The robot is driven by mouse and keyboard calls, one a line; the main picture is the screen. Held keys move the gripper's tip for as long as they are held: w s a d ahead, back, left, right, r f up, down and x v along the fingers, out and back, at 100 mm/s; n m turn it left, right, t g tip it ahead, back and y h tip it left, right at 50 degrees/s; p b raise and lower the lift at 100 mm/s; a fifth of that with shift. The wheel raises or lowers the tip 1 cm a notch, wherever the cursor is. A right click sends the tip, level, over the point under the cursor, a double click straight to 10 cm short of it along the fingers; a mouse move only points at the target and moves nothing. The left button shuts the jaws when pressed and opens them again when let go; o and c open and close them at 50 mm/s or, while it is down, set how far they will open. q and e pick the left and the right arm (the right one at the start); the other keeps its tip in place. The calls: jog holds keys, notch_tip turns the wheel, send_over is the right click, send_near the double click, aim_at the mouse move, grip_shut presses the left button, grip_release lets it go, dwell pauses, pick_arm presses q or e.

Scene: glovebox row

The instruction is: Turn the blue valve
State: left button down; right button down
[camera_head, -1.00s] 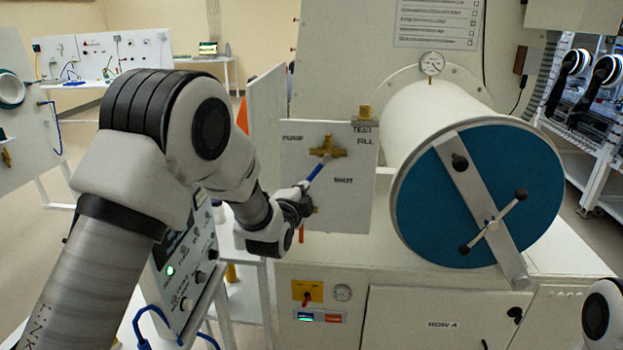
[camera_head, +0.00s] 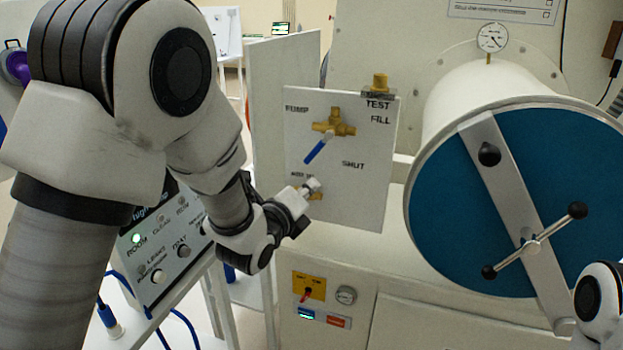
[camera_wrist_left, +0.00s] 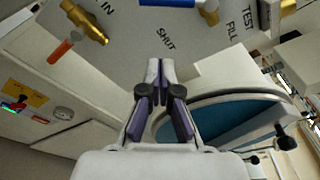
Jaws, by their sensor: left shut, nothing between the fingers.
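The blue valve has a brass body (camera_head: 334,124) on a white upright panel. Its blue lever (camera_head: 318,151) points down and to the left, between the PUMP and SHUT labels. Part of the lever shows at the top edge of the wrist view (camera_wrist_left: 165,3). My left gripper (camera_head: 313,185) is shut and empty, just below the lever's end and apart from it in the picture. In the wrist view its fingertips (camera_wrist_left: 160,68) are together below the SHUT label. The head view does not show my right gripper; only part of my right arm shows at the right edge.
A lower brass valve (camera_wrist_left: 85,20) with an orange lever (camera_wrist_left: 62,50) sits close by; my gripper partly hides it in the head view. A large blue round door (camera_head: 460,200) with a crossbar handle is at right. A control box (camera_head: 160,245) stands at lower left.

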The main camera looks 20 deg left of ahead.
aim_at(318, 148)
pick_arm(q)
jog(key=w+a+r+p, duration=0.1)
jog(key=w+p, duration=0.4)
jog(key=w, duration=0.4)
jog(key=shift+w+a, duration=0.1)
